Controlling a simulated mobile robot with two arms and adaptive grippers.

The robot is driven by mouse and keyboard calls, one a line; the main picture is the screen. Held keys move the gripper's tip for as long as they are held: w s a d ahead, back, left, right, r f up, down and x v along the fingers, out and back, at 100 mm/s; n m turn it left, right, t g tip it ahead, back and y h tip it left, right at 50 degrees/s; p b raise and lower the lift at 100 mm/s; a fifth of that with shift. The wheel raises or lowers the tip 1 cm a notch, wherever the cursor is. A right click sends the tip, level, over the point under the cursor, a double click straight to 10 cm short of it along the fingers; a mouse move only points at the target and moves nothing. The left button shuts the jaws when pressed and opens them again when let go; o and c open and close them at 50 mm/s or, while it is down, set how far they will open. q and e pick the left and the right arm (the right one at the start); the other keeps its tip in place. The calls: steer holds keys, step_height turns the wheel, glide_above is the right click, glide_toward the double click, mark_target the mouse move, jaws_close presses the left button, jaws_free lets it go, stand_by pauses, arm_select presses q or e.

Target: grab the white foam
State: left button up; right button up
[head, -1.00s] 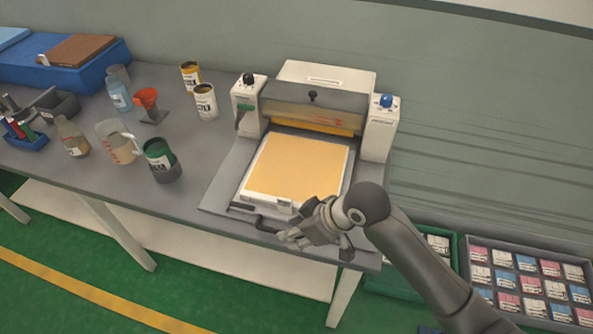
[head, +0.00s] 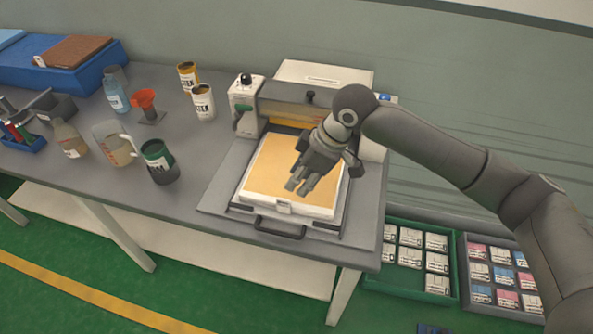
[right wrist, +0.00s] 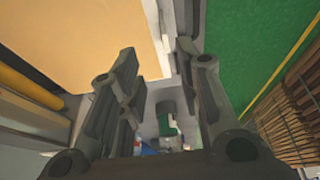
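The white foam (head: 262,203) is a flat block with white sides and a yellow-orange top. It lies on the tray (head: 340,215) in front of the press machine (head: 245,92). My right gripper (head: 302,188) is above the right front part of the foam, pointing down and toward the front, and hides part of its top. In the right wrist view the two fingers (right wrist: 160,58) stand apart with nothing between them. The foam's orange top (right wrist: 75,35) fills the upper left there. Whether the fingers touch the foam cannot be told. My left gripper is not in view.
A dark handle (head: 280,229) sticks out at the tray's front. Left of the machine stand a green-topped can (head: 160,162), a clear jug (head: 112,146), bottles and an orange funnel (head: 144,99). Crates of boxes (head: 382,285) sit beyond the table's right edge.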

mark_target(284, 199)
steer(key=x, duration=0.3)
steer(key=shift+a+f, duration=0.15)
steer(key=shift+a, duration=0.05)
steer(key=x, duration=0.1)
steer(key=p+x, duration=0.1)
steer(key=x, duration=0.1)
steer(key=p+x, duration=0.1)
steer(key=shift+s+a+f, duration=0.25)
steer(key=shift+a+f, duration=0.05)
steer(key=shift+a, duration=0.1)
steer(key=shift+w+a+f, duration=0.1)
steer(key=shift+f, duration=0.25)
steer(key=shift+c, duration=0.2)
jaws_close()
